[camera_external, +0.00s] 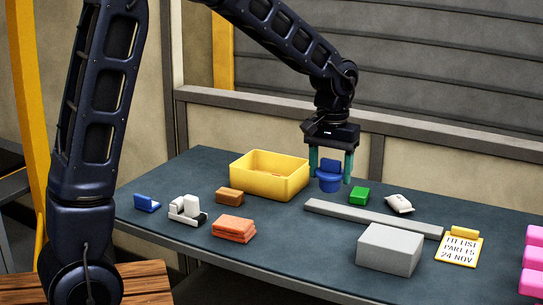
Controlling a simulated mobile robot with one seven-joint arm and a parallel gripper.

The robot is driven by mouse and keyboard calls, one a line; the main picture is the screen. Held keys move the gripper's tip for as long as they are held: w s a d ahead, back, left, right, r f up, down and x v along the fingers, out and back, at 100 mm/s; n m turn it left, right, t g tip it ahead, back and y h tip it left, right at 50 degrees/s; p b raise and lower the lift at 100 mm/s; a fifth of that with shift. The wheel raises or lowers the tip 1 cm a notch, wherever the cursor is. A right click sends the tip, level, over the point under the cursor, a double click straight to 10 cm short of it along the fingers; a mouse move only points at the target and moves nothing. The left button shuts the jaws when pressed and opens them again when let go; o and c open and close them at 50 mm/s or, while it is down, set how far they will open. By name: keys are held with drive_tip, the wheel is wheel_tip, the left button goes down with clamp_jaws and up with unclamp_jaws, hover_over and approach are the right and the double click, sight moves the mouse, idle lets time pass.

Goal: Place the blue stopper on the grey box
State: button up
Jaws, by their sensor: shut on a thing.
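The blue stopper (329,182) is at the back middle of the table, between the teal fingers of my gripper (331,166). My gripper points down and is shut on the stopper's upper part. I cannot tell whether the stopper's base touches the table or is a little above it. The grey box (390,250) sits at the front right of the table, and its flat top is bare.
A yellow bin (270,175) stands left of my gripper. A long grey bar (372,218) lies between the stopper and the grey box. A green block (359,195) and a white pouch (399,203) are close on the right.

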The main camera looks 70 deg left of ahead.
drive_tip(key=w+d+r, duration=0.2)
drive_tip(key=w+r, duration=0.2)
drive_tip(key=w, duration=0.3)
drive_tip(key=w+d+r, duration=0.3)
drive_tip(key=w, duration=0.4)
hover_over(387, 234)
wheel_tip(387, 234, down, 19)
drive_tip(key=shift+d+f, duration=0.1)
drive_tip(key=shift+f, duration=0.15)
drive_tip(key=o, duration=1.2)
drive_tip(key=shift+c, duration=0.2)
